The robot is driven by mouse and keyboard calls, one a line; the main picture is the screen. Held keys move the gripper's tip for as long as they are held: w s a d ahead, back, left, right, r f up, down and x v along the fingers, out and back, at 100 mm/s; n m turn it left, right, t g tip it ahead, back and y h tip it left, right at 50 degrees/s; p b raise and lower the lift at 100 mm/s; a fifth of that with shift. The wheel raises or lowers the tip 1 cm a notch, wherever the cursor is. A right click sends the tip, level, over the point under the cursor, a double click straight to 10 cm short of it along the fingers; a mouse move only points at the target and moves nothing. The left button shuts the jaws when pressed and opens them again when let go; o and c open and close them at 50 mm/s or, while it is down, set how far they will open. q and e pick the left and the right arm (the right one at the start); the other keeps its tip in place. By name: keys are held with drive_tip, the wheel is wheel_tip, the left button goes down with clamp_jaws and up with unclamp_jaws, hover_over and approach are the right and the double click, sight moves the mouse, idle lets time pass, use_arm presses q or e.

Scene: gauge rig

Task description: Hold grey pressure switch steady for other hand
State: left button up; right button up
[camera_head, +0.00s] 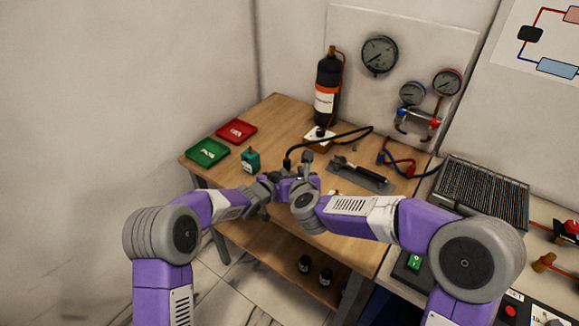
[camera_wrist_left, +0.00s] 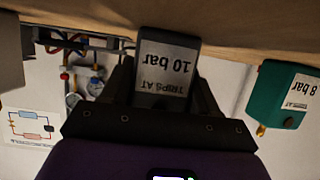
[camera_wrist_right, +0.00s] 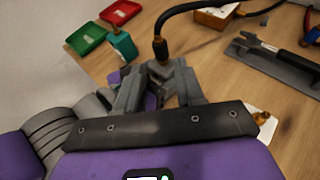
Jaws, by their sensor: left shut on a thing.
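The grey pressure switch (camera_wrist_left: 165,72), labelled "TRIPS AT 10 bar", is between the fingers of my left gripper (camera_wrist_left: 165,85), which is shut on it. Its label is upside down in the left wrist view. In the head view my two grippers are close together at the table's front edge, and the switch is hard to make out there. My right gripper (camera_wrist_right: 160,75) has a gap between its fingers in the right wrist view. The end of a black hose (camera_wrist_right: 158,45) hangs down at its fingertips. I cannot tell whether the fingers touch the hose or the switch.
A teal switch (camera_head: 250,160) marked "8 bar" stands left of the grippers on the wooden table (camera_head: 275,115). Green (camera_head: 207,152) and red (camera_head: 237,131) trays lie behind it. A grey tool holder (camera_head: 360,178) is on the right. A black cylinder (camera_head: 327,88) stands at the back.

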sight(288, 163)
drive_tip(key=x, duration=0.8)
drive_tip(key=shift+w, duration=0.3)
drive_tip(key=shift+c, duration=0.3)
clamp_jaws()
